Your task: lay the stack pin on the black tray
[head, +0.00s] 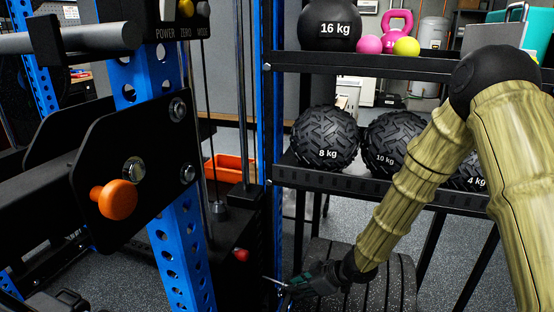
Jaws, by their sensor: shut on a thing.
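My gripper (281,288) is low in the middle of the head view, beside the blue upright and the black weight-stack column. Its jaws are shut on a thin, pale metal rod (271,280), which looks like the stack pin. The rod points to the left; its other end is hidden in the jaws. A red knob (241,254) shows on the black column, up and left of my gripper and apart from it. I cannot make out the black tray for certain.
A blue perforated upright (175,235) with an orange knob (114,199) stands close at left. A rack shelf (350,184) with heavy balls stands behind my arm. A black ribbed surface (400,285) lies below it. An orange bin (230,168) sits behind the column.

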